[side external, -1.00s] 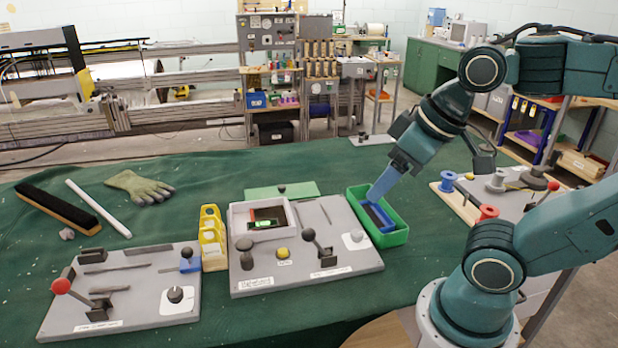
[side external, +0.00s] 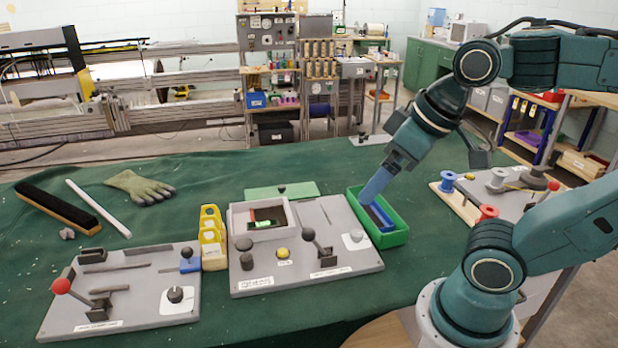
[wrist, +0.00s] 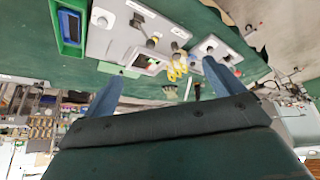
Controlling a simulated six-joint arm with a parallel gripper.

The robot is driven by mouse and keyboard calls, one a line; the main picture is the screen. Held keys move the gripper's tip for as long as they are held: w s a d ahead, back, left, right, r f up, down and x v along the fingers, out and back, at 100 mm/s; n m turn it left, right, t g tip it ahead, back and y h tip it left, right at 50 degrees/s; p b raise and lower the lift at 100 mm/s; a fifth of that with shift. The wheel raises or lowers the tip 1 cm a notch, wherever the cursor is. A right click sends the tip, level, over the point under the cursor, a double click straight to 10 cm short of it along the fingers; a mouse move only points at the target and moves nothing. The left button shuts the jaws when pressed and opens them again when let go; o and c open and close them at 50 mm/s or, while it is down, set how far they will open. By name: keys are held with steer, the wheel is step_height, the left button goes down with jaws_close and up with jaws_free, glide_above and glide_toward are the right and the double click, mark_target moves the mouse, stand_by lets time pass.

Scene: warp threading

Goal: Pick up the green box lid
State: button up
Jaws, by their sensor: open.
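The green box lid (side external: 281,192) is a flat green plate with a small dark knob on top. It lies on the green cloth behind the grey open box (side external: 240,222) on the middle panel. In the wrist view the lid (wrist: 118,69) shows beside the box, small. My gripper (side external: 368,198) appears over the green bin, to the right of the lid and apart from it. In the wrist view my gripper (wrist: 162,72) has its two blue fingers spread wide with nothing between them. In the side view only one finger shows clearly.
A green bin (side external: 396,238) with a blue item stands right of the middle panel (side external: 340,262). A yellow rack (side external: 211,232) stands left of it. Levers and knobs rise from the panels. A glove (side external: 140,188) lies further left. Cloth behind the lid is clear.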

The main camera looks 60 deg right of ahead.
steer(key=w+d+r+n, duration=0.1)
steer(key=w+r, duration=0.1)
steer(key=w, duration=0.5)
steer(key=w+d+r+n, duration=0.1)
steer(key=w+r, duration=0.2)
steer(key=w, duration=0.4)
steer(key=w+d+f+n+g+y, duration=0.1)
steer(key=w+d, duration=0.3)
steer(key=w, duration=0.2)
steer(key=w+d+f+n+y, duration=0.1)
steer(key=w+d, duration=0.3)
steer(key=w, duration=0.3)
steer(key=w+d+f+n+g, duration=0.1)
steer(key=w+d+f+n, duration=0.2)
steer(key=w+d+f, duration=0.7)
steer(key=d+f+n+y, duration=0.1)
steer(key=d+f, duration=1)
steer(key=shift+d+f+n, duration=0.35)
steer(key=shift+f+n, duration=0.05)
steer(key=shift+f, duration=0.1)
glide_above(290, 191)
steer(key=shift+d+f, duration=0.1)
steer(key=shift+f, duration=3.75)
